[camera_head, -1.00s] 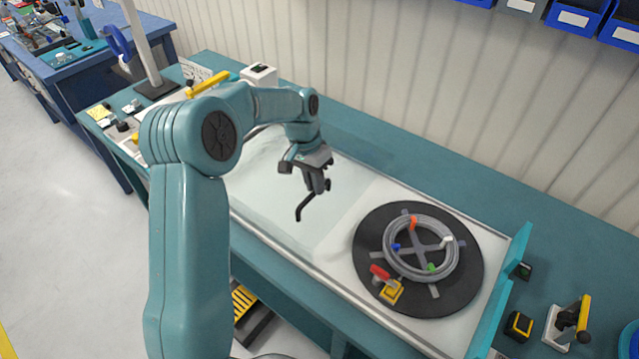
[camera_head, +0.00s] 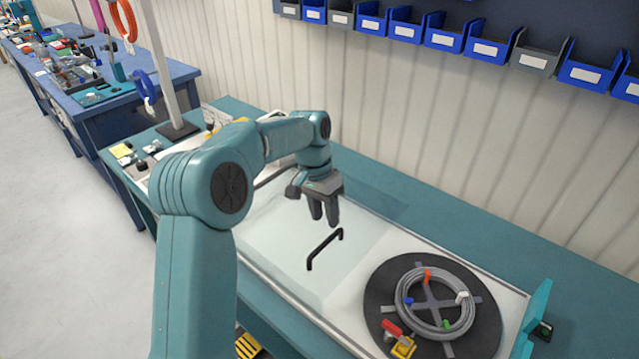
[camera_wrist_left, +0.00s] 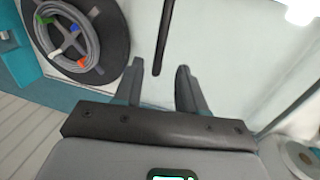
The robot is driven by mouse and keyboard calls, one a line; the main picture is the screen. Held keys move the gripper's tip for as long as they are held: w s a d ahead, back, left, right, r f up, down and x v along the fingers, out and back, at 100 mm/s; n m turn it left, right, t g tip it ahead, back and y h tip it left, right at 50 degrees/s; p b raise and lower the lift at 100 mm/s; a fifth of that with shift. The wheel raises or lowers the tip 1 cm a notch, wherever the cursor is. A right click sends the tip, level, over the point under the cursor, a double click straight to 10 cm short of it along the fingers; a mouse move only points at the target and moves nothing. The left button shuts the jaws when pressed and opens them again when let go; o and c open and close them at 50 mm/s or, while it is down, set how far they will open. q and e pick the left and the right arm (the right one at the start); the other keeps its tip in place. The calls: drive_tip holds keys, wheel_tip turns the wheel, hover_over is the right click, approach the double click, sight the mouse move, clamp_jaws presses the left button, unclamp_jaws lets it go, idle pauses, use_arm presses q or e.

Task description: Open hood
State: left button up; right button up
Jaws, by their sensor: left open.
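The hood (camera_head: 275,238) is a clear, pale panel over the left and middle of the white-topped bench bay. A slim black bar handle (camera_head: 324,249) stands on it and shows whole in the head view. My left gripper (camera_head: 326,222) is open and empty, fingers pointing down just above and behind the handle, with a small gap. In the left wrist view the handle (camera_wrist_left: 163,40) lies beyond the two spread fingertips (camera_wrist_left: 158,72), roughly in line with the gap between them. My right gripper is in neither view.
A dark turntable (camera_head: 482,318) with a grey cable ring (camera_head: 467,315) and coloured clips lies right of the hood panel. A teal upright plate (camera_head: 532,310) stands at the right end. A white post (camera_head: 160,65) rises at the back left. Blue bins (camera_head: 490,48) hang on the wall.

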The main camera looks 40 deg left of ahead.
use_arm(q)
wheel_tip(320, 180, up, 11)
drive_tip(key=a, duration=0.2)
drive_tip(key=shift+f+p, duration=0.15)
drive_tip(key=shift+p, duration=0.3)
drive_tip(key=shift+s+f, duration=0.1)
drive_tip(key=shift+s, duration=0.1)
